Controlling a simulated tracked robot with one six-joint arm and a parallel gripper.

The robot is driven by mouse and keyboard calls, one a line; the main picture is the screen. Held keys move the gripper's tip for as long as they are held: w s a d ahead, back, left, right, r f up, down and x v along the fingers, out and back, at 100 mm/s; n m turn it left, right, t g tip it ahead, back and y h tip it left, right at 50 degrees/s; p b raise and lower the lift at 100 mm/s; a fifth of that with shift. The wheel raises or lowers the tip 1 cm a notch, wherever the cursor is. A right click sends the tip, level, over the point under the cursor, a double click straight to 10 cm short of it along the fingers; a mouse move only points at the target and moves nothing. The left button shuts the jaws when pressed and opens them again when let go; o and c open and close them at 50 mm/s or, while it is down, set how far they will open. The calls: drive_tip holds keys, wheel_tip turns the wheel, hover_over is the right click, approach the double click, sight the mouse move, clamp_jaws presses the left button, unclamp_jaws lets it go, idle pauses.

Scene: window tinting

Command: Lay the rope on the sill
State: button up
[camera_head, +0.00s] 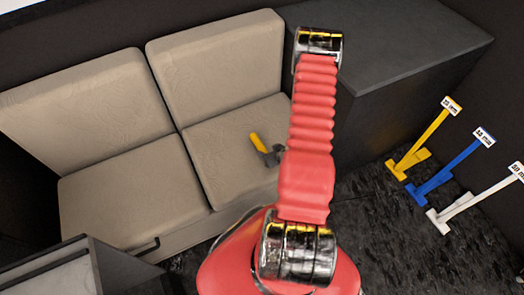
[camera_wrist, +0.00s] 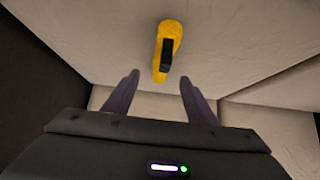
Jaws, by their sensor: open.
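I see no rope in either view, and nothing I can clearly tell as a sill. My gripper (camera_wrist: 158,78) is open and empty in the wrist view, its two dark fingers apart. A yellow object with a black part (camera_wrist: 167,45) lies on the beige seat just beyond the fingertips, roughly centred between them and not held. In the head view the yellow object (camera_head: 257,142) is on the right seat cushion, left of my red arm.
A beige two-seat sofa (camera_head: 110,205) fills the left. A dark, flat-topped box (camera_head: 400,45) stands to its right. Yellow (camera_head: 425,140), blue (camera_head: 450,172) and white (camera_head: 475,203) labelled stands are on the dark floor at right. A dark cabinet (camera_head: 75,270) is at front left.

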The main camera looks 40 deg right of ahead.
sight(262, 148)
drive_tip(key=shift+x, duration=2.2)
drive_tip(key=shift+x, duration=2.6)
drive_tip(key=shift+w+a, duration=0.1)
drive_tip(key=shift+a, duration=0.05)
drive_tip(key=shift+c, duration=0.6)
drive_tip(key=c, duration=1.2)
drive_tip(key=shift+r, duration=0.1)
drive_tip(key=shift+r, duration=4.95)
